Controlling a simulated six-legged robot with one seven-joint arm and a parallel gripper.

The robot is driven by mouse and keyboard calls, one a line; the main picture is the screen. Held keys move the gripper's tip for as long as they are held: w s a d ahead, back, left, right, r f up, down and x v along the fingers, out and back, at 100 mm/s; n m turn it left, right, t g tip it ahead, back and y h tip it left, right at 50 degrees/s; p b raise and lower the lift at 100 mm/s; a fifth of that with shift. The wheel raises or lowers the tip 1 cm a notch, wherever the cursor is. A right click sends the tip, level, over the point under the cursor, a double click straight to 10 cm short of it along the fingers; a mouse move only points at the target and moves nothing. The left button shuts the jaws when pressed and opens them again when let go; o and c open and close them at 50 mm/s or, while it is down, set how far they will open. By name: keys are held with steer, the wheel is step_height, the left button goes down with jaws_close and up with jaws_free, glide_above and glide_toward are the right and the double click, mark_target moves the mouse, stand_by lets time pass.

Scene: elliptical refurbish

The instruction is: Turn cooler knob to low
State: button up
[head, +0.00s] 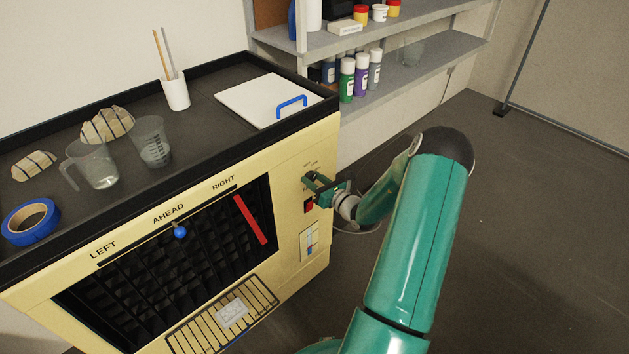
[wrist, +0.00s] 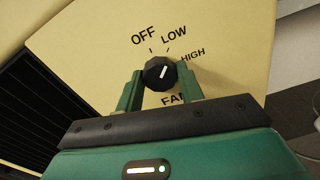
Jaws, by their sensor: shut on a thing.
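The cooler knob (wrist: 158,74) is round and black with a short white pointer mark. It sits on the cream panel of the cooler (head: 290,170), among the printed words OFF, LOW, HIGH and FAN. The pointer tilts up and slightly right, roughly toward the tick under LOW. My gripper (wrist: 160,84) is shut on the knob, one green finger at its left and one at its right. In the head view my gripper (head: 318,186) is at the upper right of the cooler's front, and the knob is too small and covered to read.
A red switch (head: 309,205) is just below my gripper. The vent grille with a blue-knobbed lever (head: 180,232) lies to the left. Jugs, blue tape (head: 30,220) and a white board (head: 262,98) lie on top. The floor at right is clear.

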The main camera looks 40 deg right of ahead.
steer(key=o, duration=1)
steer(key=shift+s, duration=0.1)
steer(key=s, duration=1.3)
steer(key=shift+s+d, duration=0.2)
steer(key=shift+s, duration=0.15)
